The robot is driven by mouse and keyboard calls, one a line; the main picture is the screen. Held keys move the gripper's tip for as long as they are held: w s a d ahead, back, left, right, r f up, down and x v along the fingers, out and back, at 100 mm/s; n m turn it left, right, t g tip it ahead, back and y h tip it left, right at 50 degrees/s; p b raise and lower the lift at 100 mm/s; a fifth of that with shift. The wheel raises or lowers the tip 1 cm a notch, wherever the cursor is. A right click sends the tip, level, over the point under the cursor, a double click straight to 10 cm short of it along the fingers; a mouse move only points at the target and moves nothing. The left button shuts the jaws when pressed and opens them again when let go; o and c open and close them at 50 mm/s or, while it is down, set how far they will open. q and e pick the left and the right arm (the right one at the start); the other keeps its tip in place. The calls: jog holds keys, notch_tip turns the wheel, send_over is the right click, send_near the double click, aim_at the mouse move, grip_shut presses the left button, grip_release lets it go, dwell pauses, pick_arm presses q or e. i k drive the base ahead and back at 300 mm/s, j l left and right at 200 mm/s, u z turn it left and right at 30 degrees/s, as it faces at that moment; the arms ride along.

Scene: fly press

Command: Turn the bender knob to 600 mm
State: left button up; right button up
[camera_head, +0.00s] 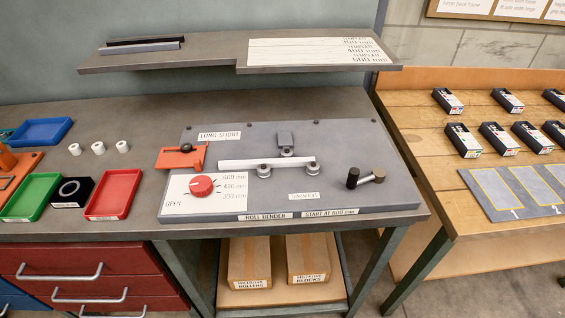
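The bender knob (203,186) is a round red dial on a white plate (222,202) at the front left of the grey roll bender (370,205). Printed marks to its right read 600 mm at the top, then a middle value that looks like 400 mm, then 300 mm. OPEN is printed at the lower left of the plate. The knob's pointer is too small to tell which mark it faces. Neither of my grippers shows in the head view.
A light bar (238,163) lies by the rollers behind the knob. An orange block (180,157) sits behind left, a black-handled crank (366,178) to the right. A red tray (114,194) stands left of the bender. A shelf (200,54) overhangs the back.

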aim_at(200, 185)
jog(key=j, duration=0.8)
jog(key=i+j, duration=0.1)
jog(key=j, duration=0.7)
jog(key=i+z, duration=0.05)
